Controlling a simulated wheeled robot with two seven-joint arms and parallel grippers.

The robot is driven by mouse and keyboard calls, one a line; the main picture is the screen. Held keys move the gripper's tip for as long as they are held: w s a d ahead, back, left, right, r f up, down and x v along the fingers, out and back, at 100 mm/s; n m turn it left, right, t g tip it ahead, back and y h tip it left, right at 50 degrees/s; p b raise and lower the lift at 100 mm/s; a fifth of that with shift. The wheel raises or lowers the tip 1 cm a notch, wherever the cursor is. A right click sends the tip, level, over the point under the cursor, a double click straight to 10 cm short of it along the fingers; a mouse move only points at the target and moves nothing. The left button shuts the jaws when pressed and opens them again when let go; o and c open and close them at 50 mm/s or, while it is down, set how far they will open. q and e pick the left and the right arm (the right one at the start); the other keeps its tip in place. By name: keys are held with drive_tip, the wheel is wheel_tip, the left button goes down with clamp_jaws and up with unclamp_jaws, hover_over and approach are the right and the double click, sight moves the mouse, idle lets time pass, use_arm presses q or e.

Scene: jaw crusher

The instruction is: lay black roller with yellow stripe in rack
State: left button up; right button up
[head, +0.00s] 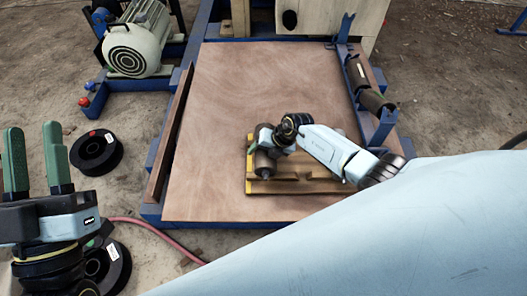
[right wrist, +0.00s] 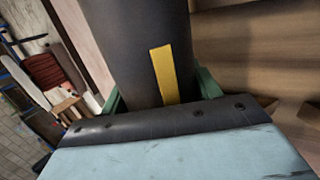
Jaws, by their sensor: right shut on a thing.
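In the right wrist view, the black roller (right wrist: 135,45) with its yellow stripe (right wrist: 164,75) lies between the green fingers of my right gripper (right wrist: 158,92), which is shut on it. In the head view, my right gripper (head: 264,140) is over the left part of the low wooden rack (head: 290,186), which has a yellow left edge. A dark cylinder (head: 265,163) shows under it, over the rack; whether it touches the rack is unclear. My right arm hides part of the rack. My left gripper (head: 33,128) is open and empty at the far left, away from the rack.
The rack lies on a wide wooden board (head: 225,90). A blue frame (head: 384,126) with dark rollers (head: 370,100) stands along the right edge. A motor (head: 135,45) stands at back left. Black spools (head: 97,152) lie on the floor. The board's middle is clear.

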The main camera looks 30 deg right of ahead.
drive_tip(key=shift+w+r, duration=0.1)
drive_tip(key=shift+r, duration=0.05)
drive_tip(key=shift+f+b, duration=0.5)
drive_tip(key=shift+f, duration=0.3)
idle(0.3)
drive_tip(key=shift+r, duration=0.15)
drive_tip(key=shift+r+p, duration=0.4)
drive_tip(key=shift+p, duration=0.25)
drive_tip(key=shift+p, duration=0.35)
idle(1.4)
drive_tip(key=shift+f+b, duration=0.45)
drive_tip(key=shift+f, duration=0.1)
idle(0.3)
drive_tip(key=shift+r, duration=0.25)
